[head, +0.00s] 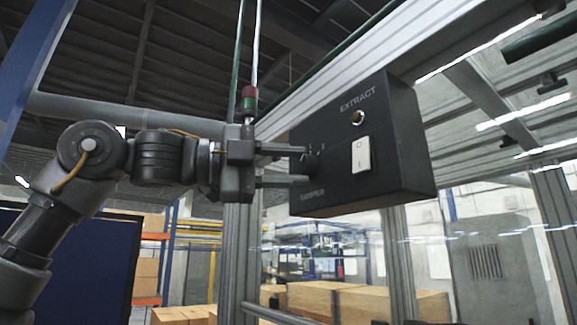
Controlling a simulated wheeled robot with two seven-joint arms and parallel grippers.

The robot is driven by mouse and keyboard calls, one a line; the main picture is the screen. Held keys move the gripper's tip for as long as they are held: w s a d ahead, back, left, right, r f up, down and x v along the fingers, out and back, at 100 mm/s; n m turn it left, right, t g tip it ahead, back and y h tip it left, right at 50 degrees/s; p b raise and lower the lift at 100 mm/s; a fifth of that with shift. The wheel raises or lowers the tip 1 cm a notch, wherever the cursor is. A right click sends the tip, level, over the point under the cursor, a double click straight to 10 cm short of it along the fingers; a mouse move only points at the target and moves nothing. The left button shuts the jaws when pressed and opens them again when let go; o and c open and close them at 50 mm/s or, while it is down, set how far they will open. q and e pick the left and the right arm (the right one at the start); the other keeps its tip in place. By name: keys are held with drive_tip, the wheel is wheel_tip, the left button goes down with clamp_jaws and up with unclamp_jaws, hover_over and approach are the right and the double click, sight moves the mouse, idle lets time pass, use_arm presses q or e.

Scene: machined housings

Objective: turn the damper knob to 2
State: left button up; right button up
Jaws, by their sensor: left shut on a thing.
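The black control box (335,185) is mounted on an aluminium frame at the centre right, with "EXTRACT" lettered near its top. The dark damper knob (311,161) is on the left part of its face, with small markings above it and a faint label below. My left gripper (304,166) reaches in from the left, its two fingers one above the other and shut on the knob. The fingers partly hide the knob, and I cannot read which number it points to. My right gripper is not in view.
A red and green stack light (249,98) stands behind my gripper. Aluminium posts (238,265) run below the box, with cardboard boxes (370,302) behind.

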use_arm(q)
drive_tip(key=shift+m+y, duration=0.3)
drive_tip(key=shift+m, duration=0.3)
drive_tip(key=o, duration=1)
drive_tip(key=shift+a, duration=0.1)
drive_tip(key=shift+s+a, duration=0.1)
drive_tip(key=shift+a, duration=0.25)
drive_tip(key=b+v, duration=0.2)
drive_tip(key=v, duration=0.8)
drive_tip(key=shift+b, duration=0.35)
drive_tip(key=shift+r, duration=0.1)
